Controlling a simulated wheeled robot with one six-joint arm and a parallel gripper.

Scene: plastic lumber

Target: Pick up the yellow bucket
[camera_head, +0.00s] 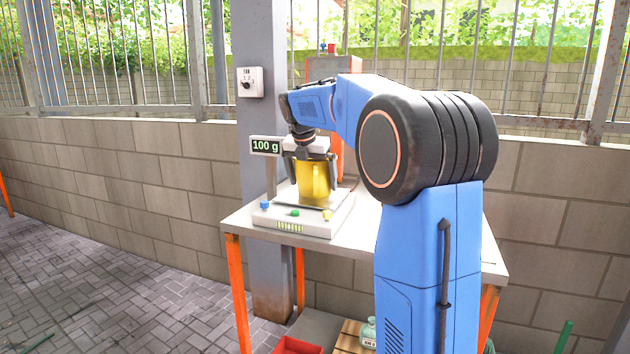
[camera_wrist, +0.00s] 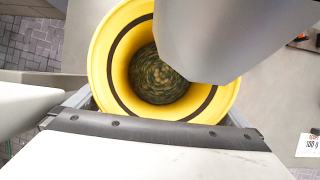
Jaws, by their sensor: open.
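The yellow bucket (camera_head: 314,182) stands upright on the white scale (camera_head: 322,222) on the table. My gripper (camera_head: 312,172) is above it, pointing down, with its fingers apart on the left and right sides of the bucket. I cannot tell whether the fingers touch its wall. In the wrist view the bucket (camera_wrist: 104,62) is seen from above, with greenish-brown flakes (camera_wrist: 158,80) at its bottom. A grey part of my arm hides the right of its mouth.
The table (camera_head: 245,218) has a light top and orange legs. A grey post (camera_head: 262,60) with a switch box (camera_head: 250,82) rises behind it. A red crate (camera_head: 298,346) and a greenish canister (camera_head: 368,332) are below.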

